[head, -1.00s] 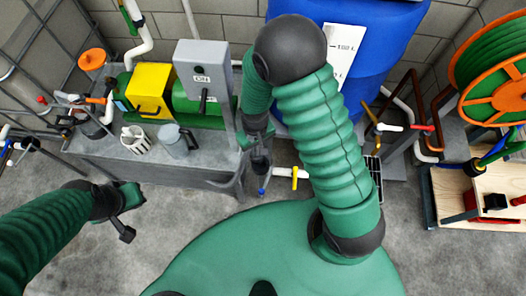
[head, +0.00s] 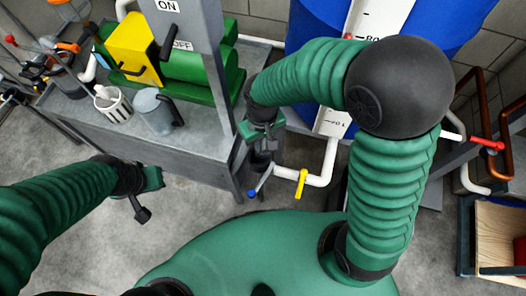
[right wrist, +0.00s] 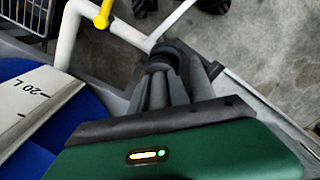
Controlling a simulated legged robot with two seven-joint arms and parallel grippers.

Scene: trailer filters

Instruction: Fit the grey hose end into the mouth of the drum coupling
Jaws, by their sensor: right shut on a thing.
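My right gripper (head: 262,152) is shut on a dark grey piece that looks like the grey hose end (right wrist: 161,57). In the right wrist view the gripper's fingers (right wrist: 166,88) flank this piece. A white pipe (head: 318,180) with a yellow handle (head: 301,184) runs from the blue drum (head: 310,25) towards the gripper. The drum coupling seems to be at its near end, beside the blue-tipped lever (head: 252,193), but its mouth is hidden. I cannot tell whether the hose end touches it. My left gripper (head: 146,193) is empty over the floor; its jaw gap is unclear.
A grey workbench (head: 190,145) with a yellow and green machine (head: 135,50), a white basket (head: 112,104) and a grey jug (head: 153,112) stands at left. Its post (head: 222,110) is close to my right gripper. A wooden shelf (head: 500,240) is at right.

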